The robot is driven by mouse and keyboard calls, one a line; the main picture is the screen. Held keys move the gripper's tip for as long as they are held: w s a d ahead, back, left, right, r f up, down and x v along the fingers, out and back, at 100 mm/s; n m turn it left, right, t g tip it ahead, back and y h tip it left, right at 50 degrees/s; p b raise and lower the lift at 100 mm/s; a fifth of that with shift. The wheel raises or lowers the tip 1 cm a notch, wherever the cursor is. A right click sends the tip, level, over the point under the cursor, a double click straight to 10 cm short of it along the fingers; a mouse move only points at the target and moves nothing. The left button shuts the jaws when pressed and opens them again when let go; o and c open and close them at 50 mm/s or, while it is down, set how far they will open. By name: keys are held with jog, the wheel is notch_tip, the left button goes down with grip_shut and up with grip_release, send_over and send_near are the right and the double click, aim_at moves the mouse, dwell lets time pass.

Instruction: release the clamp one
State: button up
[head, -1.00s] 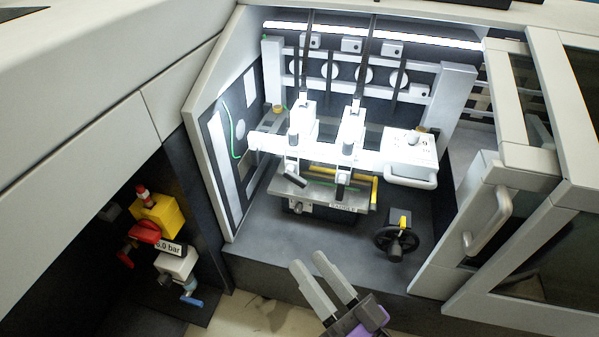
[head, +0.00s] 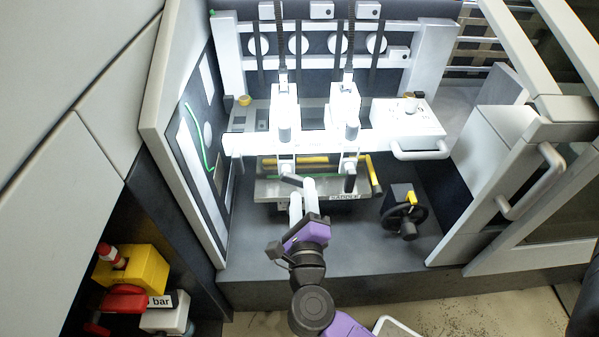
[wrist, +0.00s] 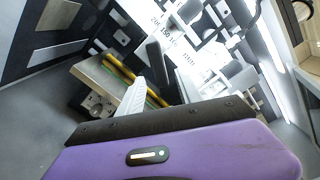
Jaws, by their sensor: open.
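Two white stitching heads hang from a white crossbar, each with a black-handled clamp lever below it. The left lever (head: 291,181) lies slanted and the right lever (head: 350,183) hangs more upright. I cannot read which one is numbered one. My gripper (head: 302,192) is open, its two pale fingers pointing up at the left lever, with one finger overlapping it in the head view. Whether they touch is unclear. In the wrist view a black handle (wrist: 158,68) stands just beyond the pale finger, and nothing is seen held.
The saddle plate (head: 265,190) with a yellow bar lies behind my fingers. A black handwheel (head: 405,216) stands to the right. A white box with a handle (head: 408,128) is at the crossbar's right end.

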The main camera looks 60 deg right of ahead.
jog(key=x, duration=0.6)
jog(key=shift+w+d, duration=0.1)
jog(key=shift+d, duration=0.05)
grip_shut()
